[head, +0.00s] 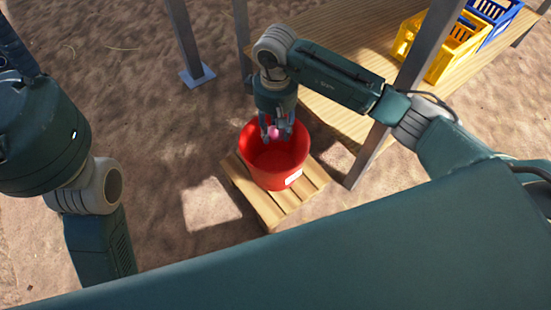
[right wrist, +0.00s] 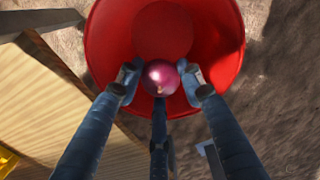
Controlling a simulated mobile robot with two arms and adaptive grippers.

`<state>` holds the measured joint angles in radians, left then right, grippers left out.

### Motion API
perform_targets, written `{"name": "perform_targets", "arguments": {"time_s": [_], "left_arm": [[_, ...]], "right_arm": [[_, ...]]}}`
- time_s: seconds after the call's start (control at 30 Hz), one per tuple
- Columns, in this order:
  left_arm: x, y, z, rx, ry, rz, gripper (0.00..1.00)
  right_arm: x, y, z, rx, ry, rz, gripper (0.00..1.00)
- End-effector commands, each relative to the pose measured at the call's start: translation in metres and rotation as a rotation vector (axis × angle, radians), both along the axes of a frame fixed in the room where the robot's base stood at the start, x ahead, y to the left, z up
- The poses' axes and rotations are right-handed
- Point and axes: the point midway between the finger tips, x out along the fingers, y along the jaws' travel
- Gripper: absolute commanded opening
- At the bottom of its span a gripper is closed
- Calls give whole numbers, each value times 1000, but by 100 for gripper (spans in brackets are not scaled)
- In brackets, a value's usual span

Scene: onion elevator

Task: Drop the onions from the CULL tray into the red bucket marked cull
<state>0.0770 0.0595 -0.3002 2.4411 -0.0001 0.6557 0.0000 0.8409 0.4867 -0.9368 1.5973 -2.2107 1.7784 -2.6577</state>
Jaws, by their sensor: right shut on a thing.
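The red bucket (head: 270,165) stands upright on a slatted wooden pallet, with a white label (head: 293,177) on its side; the label's writing is too small to read. My right gripper (head: 275,132) points down over the bucket's mouth, shut on a pink-purple onion (head: 275,132). In the right wrist view the onion (right wrist: 160,77) sits between the fingertips, with the red bucket (right wrist: 110,45) below it. The bucket floor that shows looks empty. The CULL tray is not in view. My left arm shows at the left, but its gripper is out of view.
The wooden pallet (head: 262,205) lies on sandy ground. A wooden table (head: 335,115) with grey metal posts (head: 405,85) stands beside the bucket at the right. A yellow crate (head: 455,50) and a blue crate (head: 493,15) stand on it. The sand left of the bucket is clear.

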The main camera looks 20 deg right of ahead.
Motion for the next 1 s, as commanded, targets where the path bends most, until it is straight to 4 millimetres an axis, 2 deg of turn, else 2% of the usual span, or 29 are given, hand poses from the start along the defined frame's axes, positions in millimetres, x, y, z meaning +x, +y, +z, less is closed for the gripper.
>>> {"name": "perform_targets", "arguments": {"time_s": [0.13, 0.17, 0.23, 0.27, 0.53, 0.67, 1.0], "left_arm": [[0, 0, 0, 0, 0, 0, 40], [0, 0, 0, 0, 0, 0, 40], [0, 0, 0, 0, 0, 0, 40], [0, 0, 0, 0, 0, 0, 40], [0, 0, 0, -1, 1, 0, 40], [1, 0, 0, -1, 1, 0, 40], [0, 0, 0, -1, 1, 0, 40]], "right_arm": [[0, 0, 0, 0, 0, 0, 11], [0, 0, 1, 0, 0, 0, 43], [0, 0, 1, 0, 0, 0, 57], [0, 0, 1, 0, 0, 0, 59], [0, 0, 1, -1, 0, 0, 59], [2, 0, 10, -1, -4, 0, 59], [2, 0, 78, 0, -5, 0, 59]]}}
